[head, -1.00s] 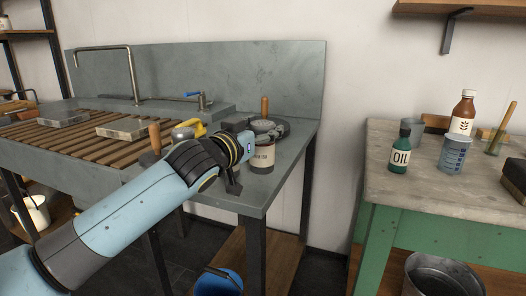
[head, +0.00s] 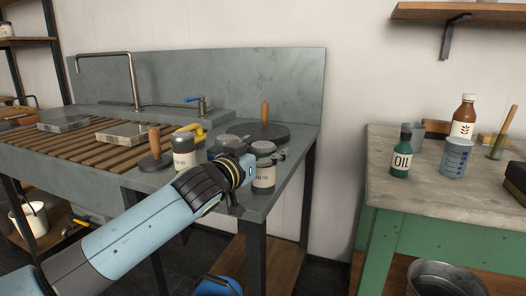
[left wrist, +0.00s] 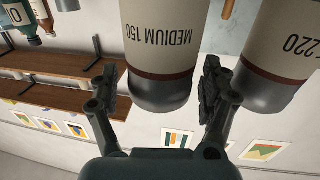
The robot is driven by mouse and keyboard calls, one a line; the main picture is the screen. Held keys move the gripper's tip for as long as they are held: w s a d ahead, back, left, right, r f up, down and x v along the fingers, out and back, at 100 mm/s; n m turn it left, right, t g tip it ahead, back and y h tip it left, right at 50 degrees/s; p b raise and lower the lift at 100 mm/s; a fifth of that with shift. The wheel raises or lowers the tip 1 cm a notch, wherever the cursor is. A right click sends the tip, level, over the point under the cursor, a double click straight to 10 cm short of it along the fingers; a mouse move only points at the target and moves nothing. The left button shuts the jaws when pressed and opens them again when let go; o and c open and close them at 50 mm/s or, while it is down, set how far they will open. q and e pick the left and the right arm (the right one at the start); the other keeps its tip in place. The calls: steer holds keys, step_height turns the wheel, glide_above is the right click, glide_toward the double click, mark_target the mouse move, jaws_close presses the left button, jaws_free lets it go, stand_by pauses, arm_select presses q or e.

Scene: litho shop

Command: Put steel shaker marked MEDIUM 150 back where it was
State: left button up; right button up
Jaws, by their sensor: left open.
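The steel shaker marked MEDIUM 150 (head: 264,178) has a cream label and a dark grey top. It appears upright on the grey counter (head: 262,205), near its right front corner. The left wrist view, which is upside down, shows its label (left wrist: 160,35) between my fingers. My left gripper (head: 250,168) is open around the shaker; in the left wrist view a finger (left wrist: 160,90) stands on each side of it, with gaps visible. My right gripper is not in view.
A shaker ending in 220 (left wrist: 280,55) stands close beside it. Another shaker (head: 184,152), a wooden-handled tool (head: 155,150) and a dark disc with a wooden handle (head: 265,112) are nearby. A green bench (head: 400,205) bears an oil bottle (head: 400,155).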

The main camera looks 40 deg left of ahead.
arm_select(q)
steer(key=s+d+b, duration=0.1)
steer(key=s+b, duration=0.1)
steer(key=s, duration=1)
stand_by(0.3)
